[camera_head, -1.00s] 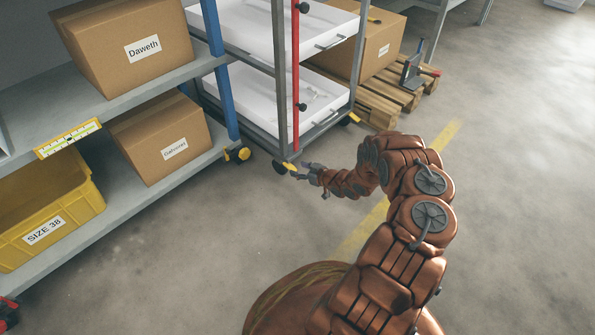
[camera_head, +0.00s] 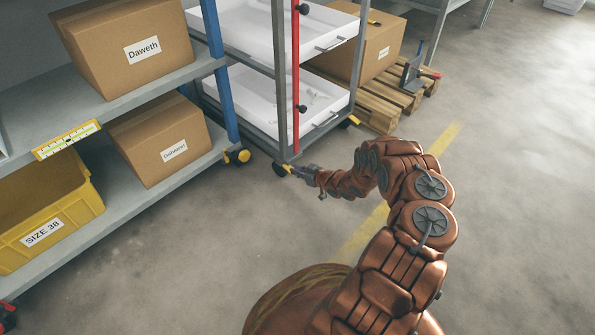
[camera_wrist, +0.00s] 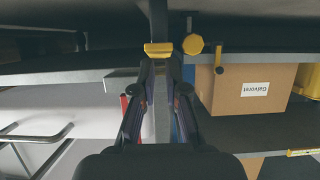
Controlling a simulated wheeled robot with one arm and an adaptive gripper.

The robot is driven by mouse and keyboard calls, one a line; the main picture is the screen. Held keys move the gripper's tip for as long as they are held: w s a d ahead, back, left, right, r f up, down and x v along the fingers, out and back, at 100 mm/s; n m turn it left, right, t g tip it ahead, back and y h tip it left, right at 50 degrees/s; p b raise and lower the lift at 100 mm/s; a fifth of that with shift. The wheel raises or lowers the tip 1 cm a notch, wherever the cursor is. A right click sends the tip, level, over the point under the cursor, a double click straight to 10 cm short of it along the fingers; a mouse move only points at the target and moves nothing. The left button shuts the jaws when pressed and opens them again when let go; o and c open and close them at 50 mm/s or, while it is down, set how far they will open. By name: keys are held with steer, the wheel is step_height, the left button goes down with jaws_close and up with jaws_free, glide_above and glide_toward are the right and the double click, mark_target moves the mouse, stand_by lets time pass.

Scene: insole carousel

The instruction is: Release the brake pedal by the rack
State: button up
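The yellow brake pedal (camera_head: 289,168) sits on the caster at the near bottom corner of the grey rack (camera_head: 282,90) with a red post. My gripper (camera_head: 300,170) is low by the floor, right at this pedal. In the wrist view, which looks upside down, the yellow pedal (camera_wrist: 158,49) lies across the tips of my two fingers (camera_wrist: 160,66). The fingers are drawn in with a narrow gap between the tips. I cannot tell whether they press on the pedal or only touch it.
A shelf with a blue post (camera_head: 221,75) stands to the left, with its own yellow caster part (camera_head: 238,156). It holds cardboard boxes and a yellow bin (camera_head: 50,215). A wooden pallet (camera_head: 372,105) is behind the rack. The floor to the right is clear.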

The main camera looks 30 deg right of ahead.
jaws_close()
steer(key=o, duration=0.9)
jaws_free()
steer(key=shift+s, duration=0.1)
steer(key=v, duration=1.1)
steer(key=shift+s, duration=0.4)
steer(key=shift+d+r, duration=0.1)
steer(key=shift+r, duration=0.05)
